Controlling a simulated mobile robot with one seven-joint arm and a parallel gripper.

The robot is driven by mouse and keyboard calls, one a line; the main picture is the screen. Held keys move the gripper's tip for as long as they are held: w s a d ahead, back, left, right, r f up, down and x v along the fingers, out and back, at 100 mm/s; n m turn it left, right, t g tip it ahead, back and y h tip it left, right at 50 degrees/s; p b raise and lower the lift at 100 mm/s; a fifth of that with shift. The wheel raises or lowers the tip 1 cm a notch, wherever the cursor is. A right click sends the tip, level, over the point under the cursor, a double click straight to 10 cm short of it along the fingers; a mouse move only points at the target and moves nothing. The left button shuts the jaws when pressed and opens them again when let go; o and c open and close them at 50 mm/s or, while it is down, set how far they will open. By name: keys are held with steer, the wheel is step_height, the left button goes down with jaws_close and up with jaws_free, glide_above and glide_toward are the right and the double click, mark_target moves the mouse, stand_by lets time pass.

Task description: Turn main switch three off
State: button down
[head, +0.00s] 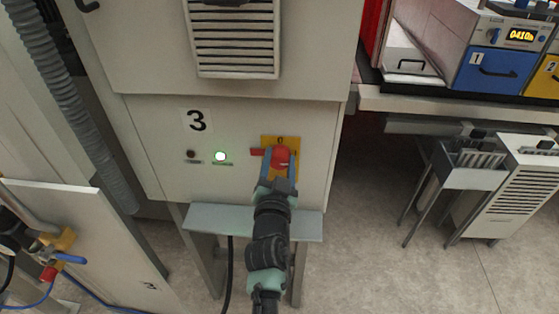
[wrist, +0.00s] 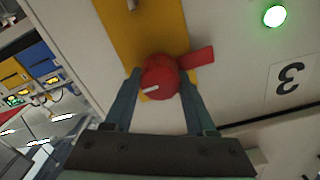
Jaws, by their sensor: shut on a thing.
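Main switch three is a red rotary knob (head: 279,157) on a yellow plate (head: 268,142), on the pale cabinet front (head: 140,125) marked with a black 3. It also shows in the wrist view as a red knob (wrist: 160,78) with a short white mark and a red tab pointing to the right. In the head view the tab points left. My gripper (head: 279,172) is at the knob, with one finger on each side of it, shut on it. The fingers (wrist: 160,92) hide part of the knob's sides. A green lamp (head: 220,156) left of the switch is lit; a dark lamp (head: 191,154) is beside it.
A grey shelf (head: 215,222) juts out below the switch, under my arm. A grey ribbed hose (head: 60,85) runs down the left. A blue-handled valve (head: 68,258) is at lower left. A bench (head: 450,105) with coloured drawers stands right.

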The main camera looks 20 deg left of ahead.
steer(key=n, duration=0.4)
steer(key=shift+n+b, duration=0.3)
steer(key=n, duration=0.4)
steer(key=shift+a, duration=0.1)
steer(key=n, duration=0.5)
steer(key=shift+n, duration=1.9)
steer(key=shift+p, duration=0.3)
steer(key=shift+c, duration=1.1)
jaws_free()
steer(key=shift+s, duration=0.15)
